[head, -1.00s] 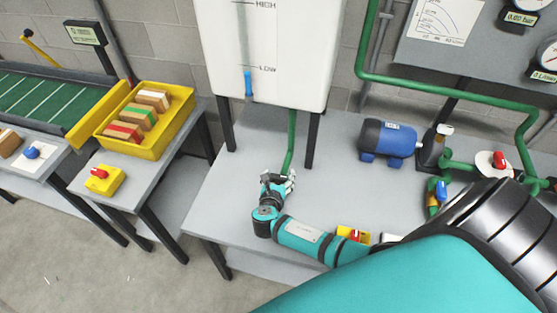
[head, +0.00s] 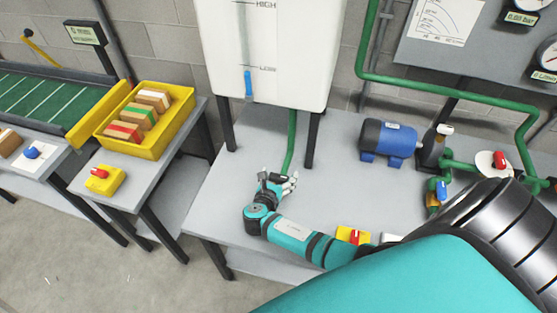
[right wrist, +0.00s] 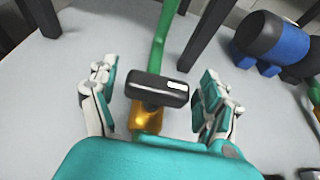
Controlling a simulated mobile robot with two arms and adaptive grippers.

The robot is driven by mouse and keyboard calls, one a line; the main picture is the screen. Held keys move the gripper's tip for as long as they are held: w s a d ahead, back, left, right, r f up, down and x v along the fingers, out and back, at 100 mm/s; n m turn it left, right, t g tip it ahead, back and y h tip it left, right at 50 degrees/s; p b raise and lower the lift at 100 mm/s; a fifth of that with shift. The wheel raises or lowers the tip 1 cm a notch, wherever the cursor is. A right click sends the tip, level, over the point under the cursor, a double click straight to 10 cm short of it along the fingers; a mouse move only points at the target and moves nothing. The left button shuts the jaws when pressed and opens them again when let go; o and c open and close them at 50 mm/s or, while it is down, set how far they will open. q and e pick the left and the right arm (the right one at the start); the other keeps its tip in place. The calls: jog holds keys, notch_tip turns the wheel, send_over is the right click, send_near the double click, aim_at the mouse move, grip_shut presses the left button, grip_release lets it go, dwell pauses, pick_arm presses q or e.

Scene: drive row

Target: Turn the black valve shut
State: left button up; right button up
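In the right wrist view the black valve handle (right wrist: 158,89) is a short bar with a white mark at its right end. It lies crosswise to the green pipe (right wrist: 164,40), above a brass valve body (right wrist: 145,117). My right gripper (right wrist: 157,76) is open, one finger on each side of the handle, with visible gaps. In the head view my right gripper (head: 280,183) is low over the bench at the lower end of the green pipe (head: 291,145); the valve is largely hidden there. My left gripper is not in view.
A white tank (head: 290,55) on dark legs stands behind the valve. To the right are a blue motor (head: 388,139), a blue handle (head: 441,190) and a red handle (head: 499,160). A yellow box with a red switch (head: 353,236) sits near my forearm. Bare bench lies between gripper and motor.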

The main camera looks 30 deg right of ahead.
jog(key=shift+a, duration=0.15)
jog(key=v, duration=1.2)
jog(key=shift+f, duration=0.15)
